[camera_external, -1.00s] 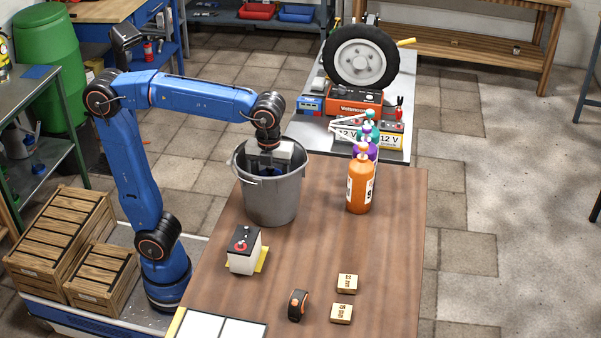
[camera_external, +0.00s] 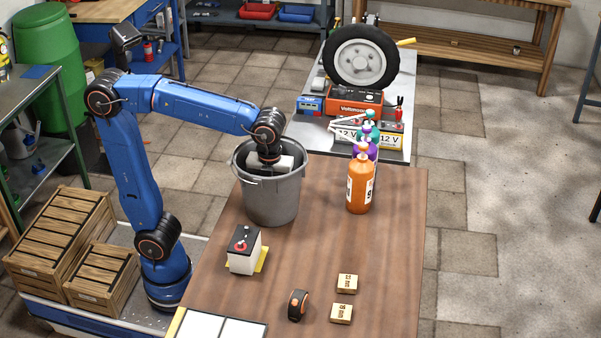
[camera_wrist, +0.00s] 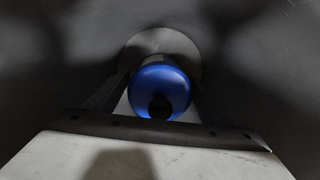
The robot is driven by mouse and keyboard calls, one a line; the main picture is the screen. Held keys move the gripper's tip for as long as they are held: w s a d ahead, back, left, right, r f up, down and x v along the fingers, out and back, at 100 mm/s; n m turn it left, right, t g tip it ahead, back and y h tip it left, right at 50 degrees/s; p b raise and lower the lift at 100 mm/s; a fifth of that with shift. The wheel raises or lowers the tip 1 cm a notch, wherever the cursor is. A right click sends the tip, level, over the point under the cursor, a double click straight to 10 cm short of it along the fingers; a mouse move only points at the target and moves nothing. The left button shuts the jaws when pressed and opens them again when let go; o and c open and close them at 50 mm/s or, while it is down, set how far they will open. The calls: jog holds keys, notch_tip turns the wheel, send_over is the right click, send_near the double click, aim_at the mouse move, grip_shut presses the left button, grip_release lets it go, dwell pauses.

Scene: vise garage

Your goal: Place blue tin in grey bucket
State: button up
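The grey bucket (camera_external: 272,200) stands upright at the far left part of the wooden table. My gripper (camera_external: 268,172) points down into its mouth, with the fingers hidden behind the bucket's wall. In the wrist view the blue tin (camera_wrist: 160,84) sits between the two dark fingers of my gripper (camera_wrist: 160,95), which appear closed on its sides. The dark bucket wall (camera_wrist: 265,60) surrounds them. The tin is hidden in the external view. Whether the tin touches the bucket's bottom cannot be told.
An orange bottle (camera_external: 360,182) stands right of the bucket, with purple and teal bottles behind it. A white and black battery (camera_external: 244,250) stands in front on a yellow patch. Small boxes (camera_external: 347,283) and a black band (camera_external: 298,305) lie nearer. The table's middle is clear.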

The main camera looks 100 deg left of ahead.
jog(key=shift+r, duration=0.1)
notch_tip(320, 180, up, 12)
jog(key=shift+r, duration=0.1)
dwell(0.7)
dwell(0.3)
